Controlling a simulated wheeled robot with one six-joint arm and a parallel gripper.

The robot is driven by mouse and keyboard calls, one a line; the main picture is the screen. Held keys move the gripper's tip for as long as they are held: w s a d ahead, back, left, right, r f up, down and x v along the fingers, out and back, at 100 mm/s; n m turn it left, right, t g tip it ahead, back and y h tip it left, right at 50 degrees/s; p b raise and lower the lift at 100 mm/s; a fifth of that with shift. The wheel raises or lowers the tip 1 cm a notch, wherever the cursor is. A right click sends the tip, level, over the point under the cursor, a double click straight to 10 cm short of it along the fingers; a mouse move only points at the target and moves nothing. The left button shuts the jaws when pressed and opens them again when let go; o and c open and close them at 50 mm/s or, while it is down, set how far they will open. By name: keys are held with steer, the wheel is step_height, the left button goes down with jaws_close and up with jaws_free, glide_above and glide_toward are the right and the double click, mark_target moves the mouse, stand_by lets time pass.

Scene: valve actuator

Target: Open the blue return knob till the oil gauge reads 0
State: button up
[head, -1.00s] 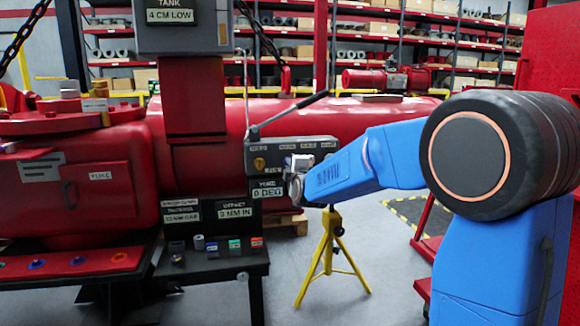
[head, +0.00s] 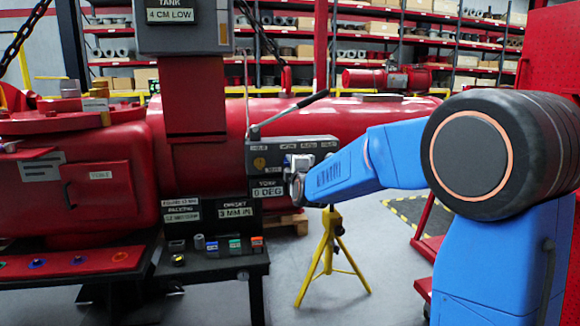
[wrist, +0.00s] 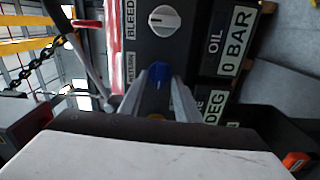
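The blue return knob (wrist: 158,76) is on the dark control panel, beside a label reading RETURN. My gripper (wrist: 161,80) has one grey finger on each side of this knob, and the fingertips appear to touch it. The oil gauge (wrist: 237,41) in the wrist view reads 0 BAR. In the head view my gripper (head: 297,172) is at the front of the grey control box (head: 262,150). The knob is not clearly visible in the head view.
A white BLEED knob (wrist: 165,20) is close to the return knob. The yoke display (head: 267,191) reads 0 DEG. A lever (head: 290,113) rises above the box. A dark bench (head: 215,268) with small coloured items stands below, and a yellow stand (head: 328,255) is nearby.

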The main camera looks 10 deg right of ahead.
steer(key=s, duration=1.7)
steer(key=shift+s, duration=0.15)
steer(key=shift+s, duration=0.1)
steer(key=s+d+f+m+g, duration=0.2)
steer(key=s+f+m+g, duration=0.2)
steer(key=s, duration=0.8)
steer(key=s+d+f+m+g, duration=0.3)
steer(key=s+f+m, duration=0.4)
steer(key=s, duration=0.6)
steer(key=s+d+f+m+g, duration=0.2)
steer(key=s+f+m+g, duration=0.4)
steer(key=s, duration=0.7)
steer(key=shift+d+f, duration=0.15)
steer(key=shift+f, duration=0.7)
